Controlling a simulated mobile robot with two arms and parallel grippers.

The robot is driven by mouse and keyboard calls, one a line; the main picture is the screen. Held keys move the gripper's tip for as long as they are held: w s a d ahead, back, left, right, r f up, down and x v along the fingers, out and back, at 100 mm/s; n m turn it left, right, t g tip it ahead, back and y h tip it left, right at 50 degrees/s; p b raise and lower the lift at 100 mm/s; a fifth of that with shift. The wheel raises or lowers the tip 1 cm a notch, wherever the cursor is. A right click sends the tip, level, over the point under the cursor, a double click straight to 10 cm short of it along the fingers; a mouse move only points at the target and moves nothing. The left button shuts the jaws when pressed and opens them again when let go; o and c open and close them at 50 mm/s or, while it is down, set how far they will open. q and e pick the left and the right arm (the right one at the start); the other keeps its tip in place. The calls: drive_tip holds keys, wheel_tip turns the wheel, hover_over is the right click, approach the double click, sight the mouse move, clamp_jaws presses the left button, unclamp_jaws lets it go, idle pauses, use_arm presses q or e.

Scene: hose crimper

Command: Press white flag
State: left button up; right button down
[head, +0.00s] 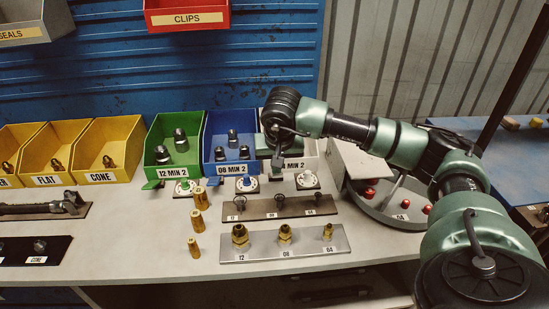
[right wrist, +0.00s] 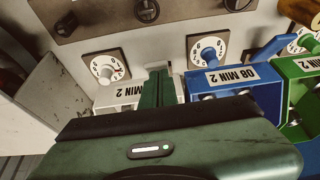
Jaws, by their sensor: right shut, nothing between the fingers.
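The white bin (head: 308,160), labelled "MIN 2" in the part that shows, stands right of the blue bin. It also shows in the right wrist view (right wrist: 126,93), partly behind my fingers. My right gripper (head: 277,160) is shut and empty, pointing down at the front of the white bin. Its green fingers (right wrist: 156,78) overlap the bin in the right wrist view; contact cannot be told. My left gripper is out of view.
The green bin (head: 166,151) and blue bin (head: 221,137) have flags at their lower left fronts. Dials stand before the bins, including a white-knobbed one (head: 307,180). Brass fittings (head: 200,199) and a plate (head: 270,249) are nearer. A round tray (head: 385,212) lies right.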

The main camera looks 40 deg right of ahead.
drive_tip(key=shift+w+d, duration=0.25)
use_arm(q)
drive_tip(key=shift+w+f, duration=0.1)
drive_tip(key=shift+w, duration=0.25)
use_arm(e)
drive_tip(key=shift+w+d+f, duration=0.15)
drive_tip(key=shift+w+d, duration=0.1)
drive_tip(key=shift+w, duration=0.25)
